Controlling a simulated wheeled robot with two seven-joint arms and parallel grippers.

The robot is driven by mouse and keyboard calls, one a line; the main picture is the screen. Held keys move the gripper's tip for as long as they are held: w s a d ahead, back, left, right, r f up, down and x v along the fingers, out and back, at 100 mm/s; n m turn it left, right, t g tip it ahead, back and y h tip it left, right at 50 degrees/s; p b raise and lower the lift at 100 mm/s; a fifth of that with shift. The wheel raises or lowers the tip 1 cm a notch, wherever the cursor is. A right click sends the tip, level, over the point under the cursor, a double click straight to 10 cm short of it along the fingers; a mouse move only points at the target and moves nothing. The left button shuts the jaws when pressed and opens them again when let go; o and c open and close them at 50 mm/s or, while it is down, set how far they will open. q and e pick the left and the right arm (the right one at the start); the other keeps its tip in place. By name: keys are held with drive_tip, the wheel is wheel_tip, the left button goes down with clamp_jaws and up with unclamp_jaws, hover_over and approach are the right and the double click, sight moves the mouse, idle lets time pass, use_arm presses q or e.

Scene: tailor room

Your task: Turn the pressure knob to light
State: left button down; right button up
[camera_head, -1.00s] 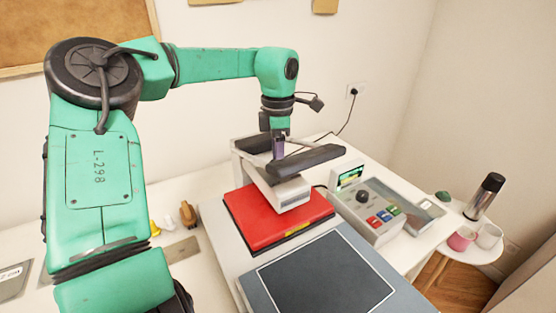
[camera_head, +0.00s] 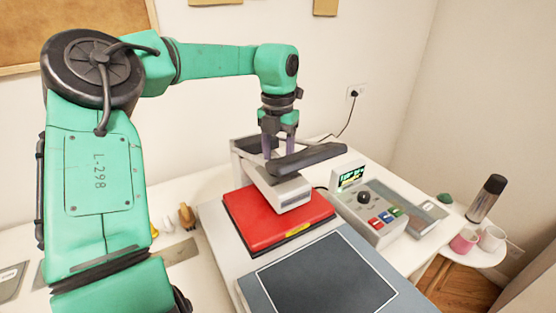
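The control box (camera_head: 378,232) stands right of the heat press, with a small lit screen (camera_head: 351,178), a round black knob (camera_head: 364,197) and coloured buttons (camera_head: 385,216) in red, blue and green. Which setting the knob points to is too small to read. My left gripper (camera_head: 280,149) points down above the back of the press, behind its dark handle (camera_head: 306,157), left of the knob and apart from it. Its two fingers show a gap between them; their tips are partly hidden by the handle. My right gripper is not in view.
The press has a red plate (camera_head: 262,222) and a grey pad (camera_head: 318,275) in front. A small round table (camera_head: 484,252) at the right holds a flask (camera_head: 486,198) and cups (camera_head: 490,238). A grey metal plate (camera_head: 182,250) lies at left.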

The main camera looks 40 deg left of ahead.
use_arm(q)
drive_tip(key=n+b, duration=0.1)
drive_tip(key=n, duration=0.6)
drive_tip(key=shift+w+r, duration=0.1)
drive_tip(key=shift+r, duration=0.05)
drive_tip(key=n+b, duration=0.1)
drive_tip(key=n, duration=0.6)
drive_tip(key=shift+n, duration=0.4)
drive_tip(key=n, duration=0.3)
drive_tip(key=shift+n+b, duration=0.3)
drive_tip(key=n, duration=0.3)
drive_tip(key=shift+n, duration=0.3)
drive_tip(key=n, duration=0.3)
drive_tip(key=shift+n, duration=2.2)
